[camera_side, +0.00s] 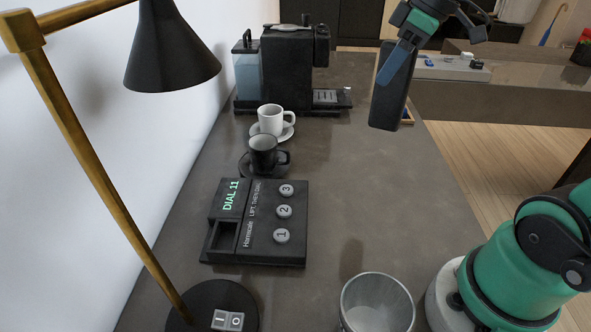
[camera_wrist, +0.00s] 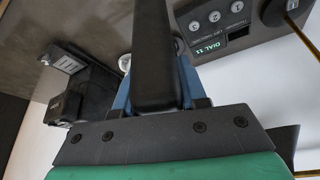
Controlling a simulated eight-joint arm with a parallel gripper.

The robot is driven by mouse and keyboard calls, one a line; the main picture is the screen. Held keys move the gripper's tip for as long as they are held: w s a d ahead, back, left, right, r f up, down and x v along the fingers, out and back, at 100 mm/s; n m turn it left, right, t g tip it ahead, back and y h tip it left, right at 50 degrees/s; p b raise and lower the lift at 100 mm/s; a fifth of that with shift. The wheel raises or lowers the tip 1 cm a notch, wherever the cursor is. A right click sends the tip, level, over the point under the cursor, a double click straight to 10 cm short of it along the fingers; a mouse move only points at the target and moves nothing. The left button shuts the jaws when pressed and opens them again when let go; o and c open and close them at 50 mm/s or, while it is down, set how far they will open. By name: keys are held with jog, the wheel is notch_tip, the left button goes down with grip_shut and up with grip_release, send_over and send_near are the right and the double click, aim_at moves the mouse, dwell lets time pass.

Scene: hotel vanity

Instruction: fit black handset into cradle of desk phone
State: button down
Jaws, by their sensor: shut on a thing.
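The black handset (camera_side: 392,95) hangs in the air above the right part of the counter in the side view, long side near upright and slightly tilted. My gripper (camera_side: 392,62) is shut on it with blue fingers near its upper part. In the wrist view the handset (camera_wrist: 153,55) runs between the fingers. The desk phone (camera_side: 265,222) lies on the counter, left and nearer the side camera, apart from the handset. Its cradle (camera_side: 222,237) is an empty recess at the phone's left, below the "DIAL 11" display. The phone (camera_wrist: 215,22) also shows at the wrist view's top right.
A white cup (camera_side: 270,120) and a dark cup (camera_side: 263,152) on saucers stand behind the phone. A coffee machine (camera_side: 288,60) stands farther back. A brass lamp (camera_side: 95,165) rises at left; a metal bin (camera_side: 376,305) stands in front. The counter's middle is clear.

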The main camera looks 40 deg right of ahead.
jog(key=w+a+f+m+h, duration=0.2)
jog(key=w+a+f+m, duration=0.3)
jog(key=w+a, duration=0.2)
jog(key=s+d+r+m+h, duration=0.3)
jog(key=s+d+r+m, duration=0.6)
jog(key=s+d, duration=0.2)
notch_tip(320, 180, down, 19)
jog(key=g, duration=0.1)
jog(key=shift+d+f, duration=0.2)
jog(key=shift+s+f, duration=0.1)
jog(key=shift+c, duration=2.4)
grip_release()
